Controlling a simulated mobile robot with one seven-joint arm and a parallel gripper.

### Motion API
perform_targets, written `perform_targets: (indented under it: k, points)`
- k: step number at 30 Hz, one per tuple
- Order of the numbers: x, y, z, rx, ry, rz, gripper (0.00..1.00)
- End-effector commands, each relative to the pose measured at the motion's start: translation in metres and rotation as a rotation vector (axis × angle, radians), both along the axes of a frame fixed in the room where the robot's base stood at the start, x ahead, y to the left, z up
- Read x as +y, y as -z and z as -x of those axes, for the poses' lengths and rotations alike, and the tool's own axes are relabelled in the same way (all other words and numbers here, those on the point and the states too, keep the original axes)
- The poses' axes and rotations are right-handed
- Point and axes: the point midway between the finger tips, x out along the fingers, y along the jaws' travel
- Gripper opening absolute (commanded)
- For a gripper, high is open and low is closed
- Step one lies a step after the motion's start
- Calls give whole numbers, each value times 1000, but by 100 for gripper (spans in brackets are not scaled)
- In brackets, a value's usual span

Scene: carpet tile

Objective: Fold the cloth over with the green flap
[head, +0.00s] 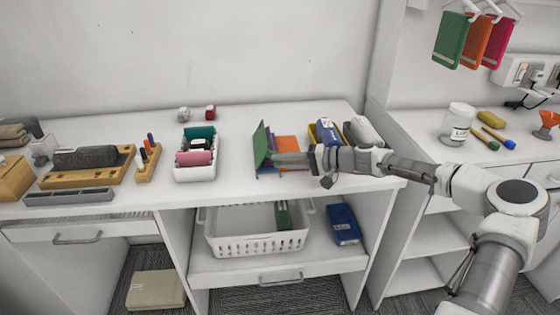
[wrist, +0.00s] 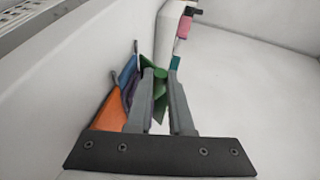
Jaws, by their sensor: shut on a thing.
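The cloth has a green flap (head: 261,146) that stands up at its left end, with an orange part (head: 288,144) to the right and some blue and purple beside it. In the wrist view the green flap (wrist: 158,88) lies between the two fingers of my gripper (wrist: 160,76), which is shut on it. The orange part (wrist: 110,113) shows to the left of the fingers there. In the head view my gripper (head: 277,158) reaches in from the right, and its fingers cover part of the cloth.
A white bin (head: 195,172) with pink and teal rolls stands left of the cloth. A yellow bin (head: 313,136) with a blue packet stands close behind my gripper. A white basket (head: 258,241) and a blue item (head: 342,225) are on the shelf below. Bare desktop lies in front.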

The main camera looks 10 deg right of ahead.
Motion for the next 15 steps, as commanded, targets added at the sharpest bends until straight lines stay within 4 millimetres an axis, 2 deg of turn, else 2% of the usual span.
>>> perform_targets:
  k: [1,15]
  points:
    - [4,12,5,11,-16,7,0]
    - [-1,18,5,11,-14,6,0]
